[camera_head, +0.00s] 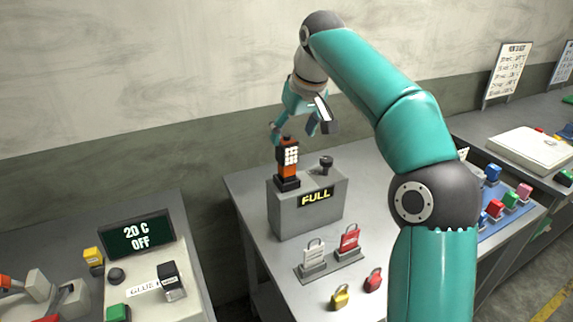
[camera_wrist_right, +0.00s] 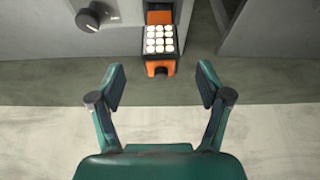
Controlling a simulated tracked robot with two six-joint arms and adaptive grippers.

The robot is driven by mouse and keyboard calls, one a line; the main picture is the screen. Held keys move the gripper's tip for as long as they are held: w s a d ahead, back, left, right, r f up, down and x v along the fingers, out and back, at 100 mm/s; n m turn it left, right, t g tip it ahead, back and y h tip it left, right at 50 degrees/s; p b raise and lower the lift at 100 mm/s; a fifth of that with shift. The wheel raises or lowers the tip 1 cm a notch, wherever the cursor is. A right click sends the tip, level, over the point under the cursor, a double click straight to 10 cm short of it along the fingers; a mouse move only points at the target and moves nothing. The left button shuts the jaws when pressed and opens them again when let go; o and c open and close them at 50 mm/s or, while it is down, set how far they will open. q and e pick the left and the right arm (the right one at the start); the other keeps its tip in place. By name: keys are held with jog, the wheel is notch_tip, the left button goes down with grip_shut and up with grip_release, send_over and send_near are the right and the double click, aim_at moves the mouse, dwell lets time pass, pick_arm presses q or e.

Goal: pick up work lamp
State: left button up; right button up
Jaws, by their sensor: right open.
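The work lamp (camera_head: 289,160) is orange and black with a grid of white lights. It stands upright in a dark holder on top of a grey box marked FULL. In the right wrist view the lamp (camera_wrist_right: 160,42) lies ahead, between and beyond the fingertips. My right gripper (camera_head: 293,127) is above the lamp in the head view, with its fingers spread. In the wrist view my right gripper (camera_wrist_right: 160,85) is open and empty, and its fingers do not touch the lamp. My left gripper is not in view.
The grey box (camera_head: 310,214) has a dark knob (camera_head: 326,163) beside the lamp. White and red padlocks (camera_head: 348,240) stand in front, with a yellow padlock (camera_head: 340,297) nearer. A glue machine (camera_head: 150,275) is at left. Clear wall lies behind the lamp.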

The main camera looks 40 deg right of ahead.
aim_at(287, 151)
jog(key=shift+b+x, duration=0.4)
jog(key=shift+x, duration=3.2)
jog(key=shift+w+r, duration=0.1)
jog(key=c, duration=1.2)
jog(key=shift+c, duration=0.9)
jog(key=shift+r, duration=0.2)
